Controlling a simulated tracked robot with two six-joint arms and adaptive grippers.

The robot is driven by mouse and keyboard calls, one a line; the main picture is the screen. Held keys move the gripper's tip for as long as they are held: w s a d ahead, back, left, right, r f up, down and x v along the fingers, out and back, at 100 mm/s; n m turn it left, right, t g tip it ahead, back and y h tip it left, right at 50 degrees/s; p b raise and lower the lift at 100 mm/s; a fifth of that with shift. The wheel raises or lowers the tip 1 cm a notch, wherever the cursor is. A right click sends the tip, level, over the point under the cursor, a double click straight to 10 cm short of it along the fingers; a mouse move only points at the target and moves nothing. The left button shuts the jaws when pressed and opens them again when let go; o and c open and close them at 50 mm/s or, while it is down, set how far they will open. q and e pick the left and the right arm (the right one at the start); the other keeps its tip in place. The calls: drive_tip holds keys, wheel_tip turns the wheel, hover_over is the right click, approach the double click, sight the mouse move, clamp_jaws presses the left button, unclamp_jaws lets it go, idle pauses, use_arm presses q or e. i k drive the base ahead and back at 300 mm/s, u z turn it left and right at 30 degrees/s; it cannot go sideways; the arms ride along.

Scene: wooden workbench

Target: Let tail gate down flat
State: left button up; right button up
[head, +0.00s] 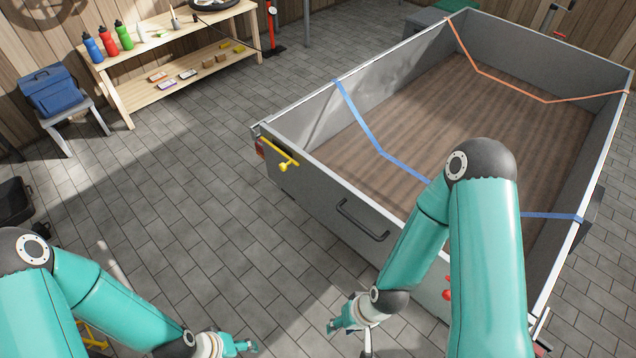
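The tail gate (318,195) is the near grey panel of the trailer (405,45). It stands upright, closing the near end. A black handle (362,220) is on its outer face. A yellow latch (280,155) sits at its upper left corner. A red knob (447,294) shows low on the right, partly hidden by my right arm. My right gripper (336,326) hangs low in front of the gate, apart from the handle. My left gripper (243,346) is low at the bottom edge, well short of the gate. Both are small in view, and their finger opening is unclear.
Blue (366,130) and orange (500,78) straps cross the trailer bed. A wooden shelf (165,50) with bottles and a stool with a blue toolbox (50,92) stand at the back left. The tiled floor (190,190) before the gate is clear.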

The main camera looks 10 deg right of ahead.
sight(371, 229)
drive_tip(key=u, duration=1.2)
drive_tip(key=i, duration=0.1)
drive_tip(key=z, duration=2.55)
drive_tip(key=k, duration=1.25)
drive_tip(key=u, duration=1.05)
drive_tip(key=i, duration=1)
